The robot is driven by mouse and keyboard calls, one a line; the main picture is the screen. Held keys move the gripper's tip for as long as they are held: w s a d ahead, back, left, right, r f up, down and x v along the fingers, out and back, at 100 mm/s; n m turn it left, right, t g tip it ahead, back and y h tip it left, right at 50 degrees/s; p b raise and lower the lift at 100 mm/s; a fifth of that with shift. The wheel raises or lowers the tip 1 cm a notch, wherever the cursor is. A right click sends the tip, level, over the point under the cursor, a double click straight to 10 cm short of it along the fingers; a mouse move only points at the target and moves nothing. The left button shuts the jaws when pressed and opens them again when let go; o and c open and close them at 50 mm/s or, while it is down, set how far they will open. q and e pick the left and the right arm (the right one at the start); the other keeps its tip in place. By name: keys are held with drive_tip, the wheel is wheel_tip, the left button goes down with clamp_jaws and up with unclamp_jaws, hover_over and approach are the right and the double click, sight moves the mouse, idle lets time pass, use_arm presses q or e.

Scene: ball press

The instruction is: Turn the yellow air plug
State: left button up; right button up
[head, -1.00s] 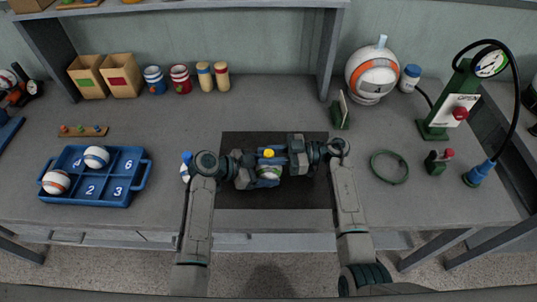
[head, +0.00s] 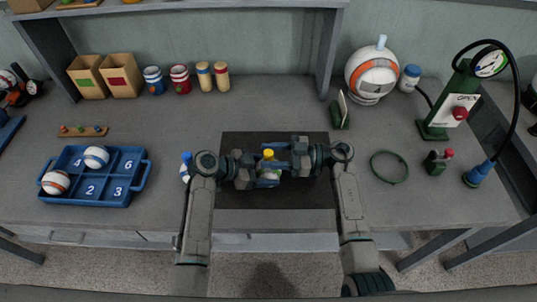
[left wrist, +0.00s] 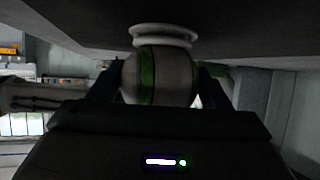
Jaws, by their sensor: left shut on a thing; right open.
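The yellow air plug (head: 268,154) stands upright on top of a ball (head: 271,174), over the dark mat. In the left wrist view the ball (left wrist: 160,78) is white with a green stripe and touches a pale round ring (left wrist: 164,35). My left gripper (head: 267,181) comes from the left and is shut around the ball's sides. My right gripper (head: 279,152) comes from the right and is open, its fingers close to the plug. Whether they touch it is too small to tell. The grippers hide much of the ball in the head view.
A blue numbered tray (head: 118,172) with two balls stands at the left. A green ring (head: 389,167) and a green press with a black hose (head: 437,120) are at the right. A white and orange ball (head: 373,73) stands at the back. The front of the mat (head: 275,200) is clear.

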drive_tip(key=d, duration=1.1)
drive_tip(key=shift+d, duration=0.15)
drive_tip(key=a, duration=0.8)
drive_tip(key=a+r, duration=0.1)
drive_tip(key=a, duration=0.3)
drive_tip(key=shift+r, duration=0.1)
drive_tip(key=shift+d, duration=0.1)
drive_tip(key=shift+c, duration=0.3)
drive_tip(key=c, duration=0.9)
